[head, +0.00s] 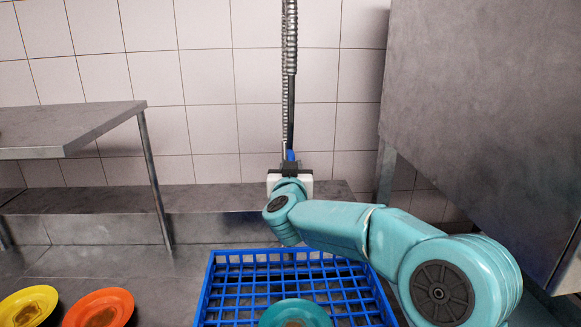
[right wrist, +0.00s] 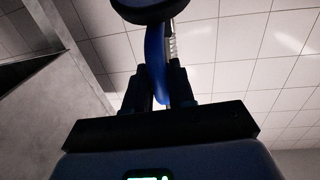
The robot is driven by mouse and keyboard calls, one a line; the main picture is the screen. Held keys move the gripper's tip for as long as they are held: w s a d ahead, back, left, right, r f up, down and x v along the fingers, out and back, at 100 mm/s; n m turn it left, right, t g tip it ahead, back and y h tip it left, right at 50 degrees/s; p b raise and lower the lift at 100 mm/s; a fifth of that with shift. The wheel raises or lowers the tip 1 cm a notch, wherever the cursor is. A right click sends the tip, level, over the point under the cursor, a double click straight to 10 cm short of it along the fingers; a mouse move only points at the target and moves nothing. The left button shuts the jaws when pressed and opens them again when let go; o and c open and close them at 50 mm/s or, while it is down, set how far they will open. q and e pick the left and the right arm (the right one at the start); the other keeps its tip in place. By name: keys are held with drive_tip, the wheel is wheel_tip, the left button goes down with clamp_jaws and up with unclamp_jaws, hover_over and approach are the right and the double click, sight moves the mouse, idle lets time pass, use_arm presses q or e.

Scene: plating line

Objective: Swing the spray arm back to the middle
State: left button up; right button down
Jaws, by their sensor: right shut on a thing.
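The spray arm (head: 290,70) hangs from above in the head view as a coiled metal hose with a dark tube, in front of the tiled wall. A bit of its blue handle (head: 290,155) shows just above my right gripper (head: 290,166). In the right wrist view the blue handle (right wrist: 155,62) runs between the two dark fingers, which are shut on it; a round dark head (right wrist: 148,8) sits above. My right arm reaches in from the lower right and hides what is below the grip. My left gripper is not in view.
A blue rack (head: 213,285) stands below with a teal plate (head: 295,313) in it. A yellow plate (head: 50,296) and an orange plate (head: 122,300) lie at the lower left. A metal shelf (head: 70,125) is at left, a large grey panel (head: 480,110) at right.

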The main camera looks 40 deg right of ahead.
idle(0.3)
drive_tip(key=c, duration=1.1)
unclamp_jaws()
drive_tip(key=b+v, duration=0.3)
drive_tip(key=v, duration=1.3)
drive_tip(key=shift+s, duration=0.2)
drive_tip(key=shift+f, duration=0.1)
